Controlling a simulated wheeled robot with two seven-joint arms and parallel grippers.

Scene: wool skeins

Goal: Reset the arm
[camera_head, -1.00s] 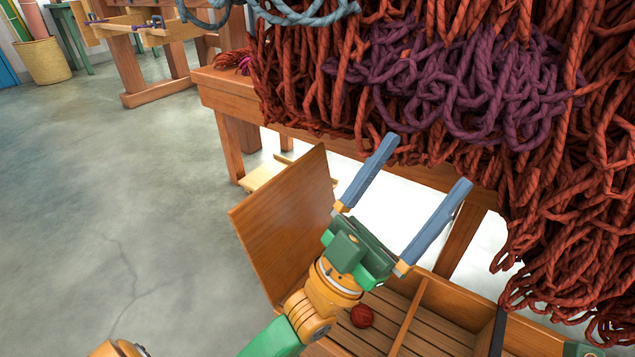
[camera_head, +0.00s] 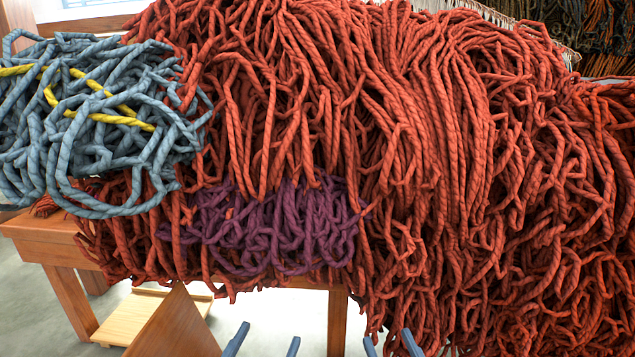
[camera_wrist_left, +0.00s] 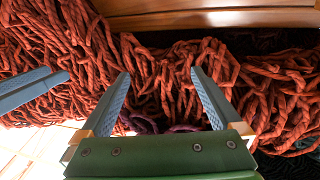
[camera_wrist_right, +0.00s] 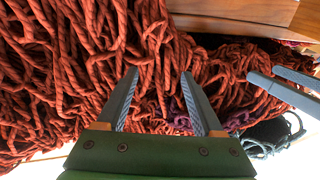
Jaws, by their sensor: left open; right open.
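My left gripper (camera_head: 264,343) shows only its two blue fingertips at the bottom edge of the head view. They stand apart with nothing between them. The left wrist view also shows this gripper (camera_wrist_left: 160,75) open and empty. My right gripper (camera_head: 391,346) shows its fingertips further right along the same bottom edge, and its fingers are apart in the right wrist view (camera_wrist_right: 160,75). Red wool is in the background behind both pairs of fingers. My arms are out of the head view.
Thick red wool (camera_head: 430,130) drapes over a wooden table (camera_head: 45,232). A purple skein (camera_head: 280,230) hangs at its front, and a blue-grey skein (camera_head: 90,150) with yellow strands lies at left. A brown wooden panel (camera_head: 175,325) rises at the bottom, left of my left gripper.

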